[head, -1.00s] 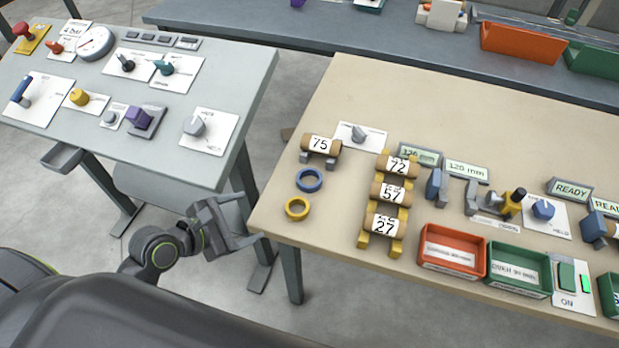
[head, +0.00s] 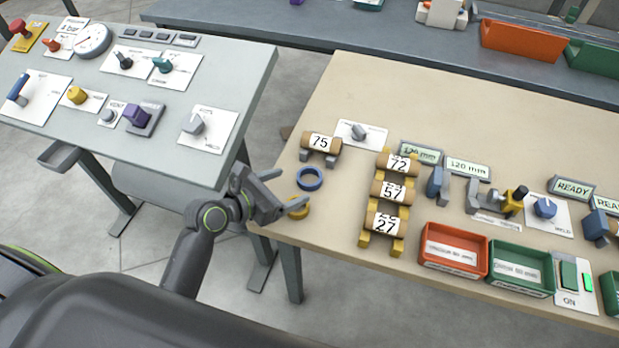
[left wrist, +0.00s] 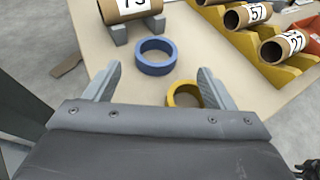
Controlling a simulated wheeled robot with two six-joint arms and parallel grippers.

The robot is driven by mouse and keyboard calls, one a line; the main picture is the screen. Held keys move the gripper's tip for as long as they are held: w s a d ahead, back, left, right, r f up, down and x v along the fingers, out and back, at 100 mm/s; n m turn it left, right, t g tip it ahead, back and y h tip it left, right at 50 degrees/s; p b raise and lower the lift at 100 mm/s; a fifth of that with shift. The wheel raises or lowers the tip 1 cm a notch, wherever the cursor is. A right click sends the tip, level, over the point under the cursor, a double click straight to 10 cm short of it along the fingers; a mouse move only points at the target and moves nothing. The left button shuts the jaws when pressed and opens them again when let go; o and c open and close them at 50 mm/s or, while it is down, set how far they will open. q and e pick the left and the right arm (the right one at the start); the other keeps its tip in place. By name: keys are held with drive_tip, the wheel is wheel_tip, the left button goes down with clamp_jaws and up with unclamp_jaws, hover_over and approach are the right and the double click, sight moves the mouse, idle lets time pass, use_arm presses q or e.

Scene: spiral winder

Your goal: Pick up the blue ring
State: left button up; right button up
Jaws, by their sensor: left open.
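The blue ring (head: 310,179) lies flat on the beige table near its left edge, in front of the tube marked 75. In the left wrist view the blue ring (left wrist: 156,56) is ahead of and between my fingers, with a gap to them. My left gripper (head: 262,189) is open and empty, just left of the blue ring at the table's edge. It also shows in the left wrist view (left wrist: 160,85). A yellow ring (head: 299,208) lies just in front of the blue ring, partly hidden by my left gripper.
A tube marked 75 (head: 320,142) rests on grey supports behind the blue ring. A yellow rack (head: 379,214) with tubes stands to the right. An orange bin (head: 453,250) and a green bin (head: 520,269) are at the front. A grey control panel table (head: 180,90) is at left.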

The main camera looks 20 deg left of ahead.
sight(318, 173)
use_arm(q)
drive_tip(key=shift+a+x, duration=0.15)
drive_tip(key=shift+x, duration=1.55)
drive_tip(key=shift+a+x, duration=0.15)
drive_tip(key=shift+x, duration=1.55)
drive_tip(key=shift+w, duration=0.15)
drive_tip(key=shift+c, duration=0.4)
drive_tip(key=c, duration=1)
